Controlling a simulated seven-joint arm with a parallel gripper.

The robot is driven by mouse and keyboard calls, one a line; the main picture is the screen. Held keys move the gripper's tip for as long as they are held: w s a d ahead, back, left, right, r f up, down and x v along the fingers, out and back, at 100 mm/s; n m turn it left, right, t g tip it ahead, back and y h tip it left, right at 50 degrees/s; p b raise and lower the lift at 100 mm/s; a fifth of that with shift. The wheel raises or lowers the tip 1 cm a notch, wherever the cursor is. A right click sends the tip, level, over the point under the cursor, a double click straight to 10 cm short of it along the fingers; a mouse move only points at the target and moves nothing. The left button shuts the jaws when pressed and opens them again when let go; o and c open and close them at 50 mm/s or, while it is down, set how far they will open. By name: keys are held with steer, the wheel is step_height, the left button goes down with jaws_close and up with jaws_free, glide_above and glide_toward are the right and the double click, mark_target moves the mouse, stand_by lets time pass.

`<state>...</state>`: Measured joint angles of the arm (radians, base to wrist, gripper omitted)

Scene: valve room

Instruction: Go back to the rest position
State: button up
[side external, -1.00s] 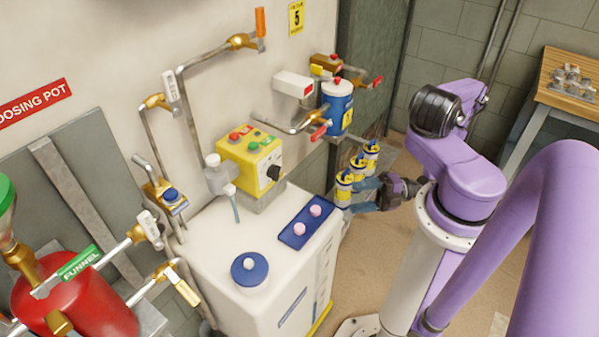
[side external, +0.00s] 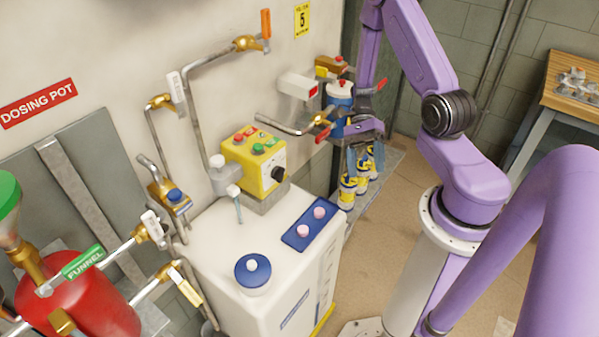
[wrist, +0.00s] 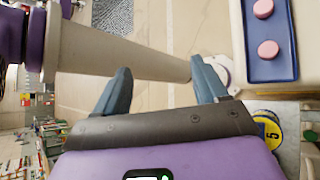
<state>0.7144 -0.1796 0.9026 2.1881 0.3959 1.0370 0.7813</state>
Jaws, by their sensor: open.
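Whether a fingertip touches a bottle cannot be told.
The white tank (side external: 225,235) carries a blue tray (side external: 310,229) with two pink discs. The yellow control box (side external: 255,160) stands behind it. Wall pipes and the blue canister (side external: 340,98) are close to my gripper. A wooden table (side external: 575,80) is at right. Tan floor is open between.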

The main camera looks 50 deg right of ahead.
steer(key=a+r+n+t+h, duration=0.2)
steer(key=a+r+n+h, duration=0.75)
steer(key=n, duration=0.85)
steer(key=s+a+r+n+t, duration=0.5)
steer(key=s+r+n, duration=0.2)
steer(key=n, duration=0.7)
steer(key=shift+s+a+r+y, duration=0.15)
steer(key=shift+s+a+y, duration=0.2)
steer(key=shift+s, duration=0.4)
